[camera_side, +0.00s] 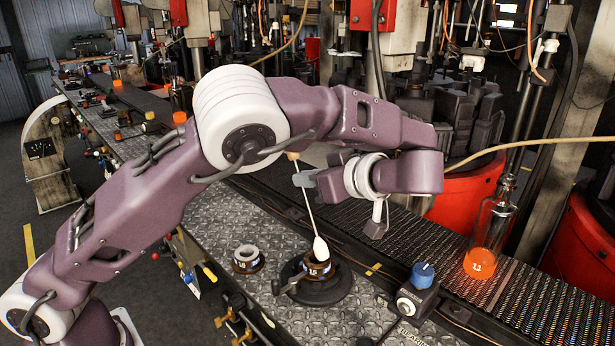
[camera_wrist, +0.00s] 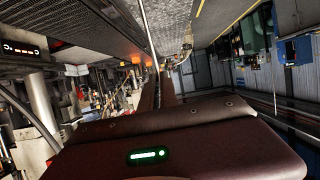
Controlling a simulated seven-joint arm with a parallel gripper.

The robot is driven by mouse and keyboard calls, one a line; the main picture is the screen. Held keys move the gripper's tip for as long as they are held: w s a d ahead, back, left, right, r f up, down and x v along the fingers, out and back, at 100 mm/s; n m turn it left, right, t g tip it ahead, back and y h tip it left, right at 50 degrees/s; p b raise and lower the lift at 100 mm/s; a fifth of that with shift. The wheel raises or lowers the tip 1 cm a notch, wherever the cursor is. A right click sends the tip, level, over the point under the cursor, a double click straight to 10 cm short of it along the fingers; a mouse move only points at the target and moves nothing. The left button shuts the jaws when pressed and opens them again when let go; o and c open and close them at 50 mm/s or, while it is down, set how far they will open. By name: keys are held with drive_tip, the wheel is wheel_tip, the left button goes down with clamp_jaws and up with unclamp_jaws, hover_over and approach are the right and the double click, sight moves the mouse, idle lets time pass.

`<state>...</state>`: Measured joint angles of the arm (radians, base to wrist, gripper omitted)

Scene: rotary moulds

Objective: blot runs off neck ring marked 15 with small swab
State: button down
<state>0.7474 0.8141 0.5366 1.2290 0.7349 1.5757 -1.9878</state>
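The neck ring marked 15 (camera_side: 318,272) sits on a dark round base (camera_side: 322,294) on the metal bench. The small swab (camera_side: 306,202) has a thin pale stick and a white head (camera_side: 320,248). It slants down to the ring, its head at the ring's upper opening; I cannot tell whether they touch. My gripper (camera_side: 303,179) is around the upper stick, above and slightly left of the ring, and appears shut on it. Its far finger is partly hidden. In the wrist view a thin pale rod (camera_wrist: 150,35), likely the swab stick, runs down from the top edge; the ring does not show there.
A second neck ring (camera_side: 247,261) stands left of the dark base. A box with a blue knob (camera_side: 421,276) is to the right. A glowing orange bottle (camera_side: 486,242) stands on the dark conveyor (camera_side: 415,242). Red machine parts are behind.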

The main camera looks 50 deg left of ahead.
drive_tip(key=shift+f, duration=0.5)
drive_tip(key=shift+a+r, duration=0.15)
drive_tip(key=shift+a, duration=0.9)
drive_tip(key=shift+d+f, duration=0.2)
drive_tip(key=shift+d, duration=0.8)
drive_tip(key=shift+a, duration=0.95)
drive_tip(key=shift+d+f, duration=0.1)
drive_tip(key=shift+d, duration=0.95)
